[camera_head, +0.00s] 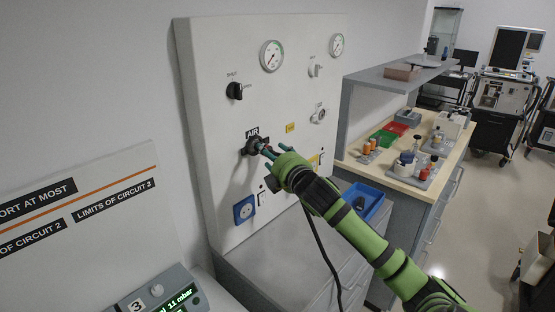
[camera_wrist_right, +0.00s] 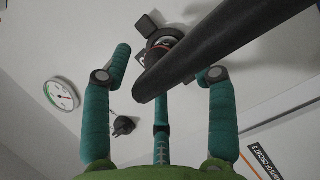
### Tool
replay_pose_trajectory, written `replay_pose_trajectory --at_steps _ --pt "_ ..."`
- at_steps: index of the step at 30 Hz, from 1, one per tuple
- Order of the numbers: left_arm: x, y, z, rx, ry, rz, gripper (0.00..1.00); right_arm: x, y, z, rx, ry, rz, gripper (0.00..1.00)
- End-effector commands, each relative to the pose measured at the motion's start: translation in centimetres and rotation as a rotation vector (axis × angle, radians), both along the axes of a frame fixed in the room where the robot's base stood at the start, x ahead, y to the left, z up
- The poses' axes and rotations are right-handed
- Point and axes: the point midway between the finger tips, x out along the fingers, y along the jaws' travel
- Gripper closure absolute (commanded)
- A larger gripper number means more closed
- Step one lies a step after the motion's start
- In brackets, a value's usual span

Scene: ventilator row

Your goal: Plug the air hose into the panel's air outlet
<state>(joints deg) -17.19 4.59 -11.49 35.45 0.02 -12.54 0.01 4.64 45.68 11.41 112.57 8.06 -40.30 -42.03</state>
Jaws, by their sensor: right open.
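The AIR outlet (camera_head: 249,147) is a dark round fitting under the AIR label on the white panel (camera_head: 215,60). My right gripper (camera_head: 270,156) is in front of it, its green fingers pointing at the panel. In the right wrist view the fingers (camera_wrist_right: 162,90) are spread apart. In the head view the hose (camera_head: 322,250) hangs below my gripper. My left gripper is not visible.
The panel also carries gauges (camera_head: 271,56), a black knob (camera_head: 234,91) and a blue socket (camera_head: 244,209). A grey cabinet (camera_head: 270,270) stands below. A blue tray (camera_head: 365,198) and a counter (camera_head: 395,178) with several bottles lie to the right.

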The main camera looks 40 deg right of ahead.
Motion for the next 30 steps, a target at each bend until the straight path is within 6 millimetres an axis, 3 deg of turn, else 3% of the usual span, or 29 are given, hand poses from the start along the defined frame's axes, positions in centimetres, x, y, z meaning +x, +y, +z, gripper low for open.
replay_pose_trajectory --at_steps 5,18,24,30 --pt "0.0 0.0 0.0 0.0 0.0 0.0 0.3 -1.8 0.5 0.0 -0.001 0.001 0.001 0.42" --pt "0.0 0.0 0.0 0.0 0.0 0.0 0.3 -9.4 2.8 0.5 0.001 0.002 0.0 0.42" --pt "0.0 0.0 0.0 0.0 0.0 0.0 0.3 -11.1 3.3 0.7 0.0 -0.001 0.0 0.42" --pt "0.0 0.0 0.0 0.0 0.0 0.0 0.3 -11.4 3.4 0.8 -0.001 -0.001 0.0 0.42"
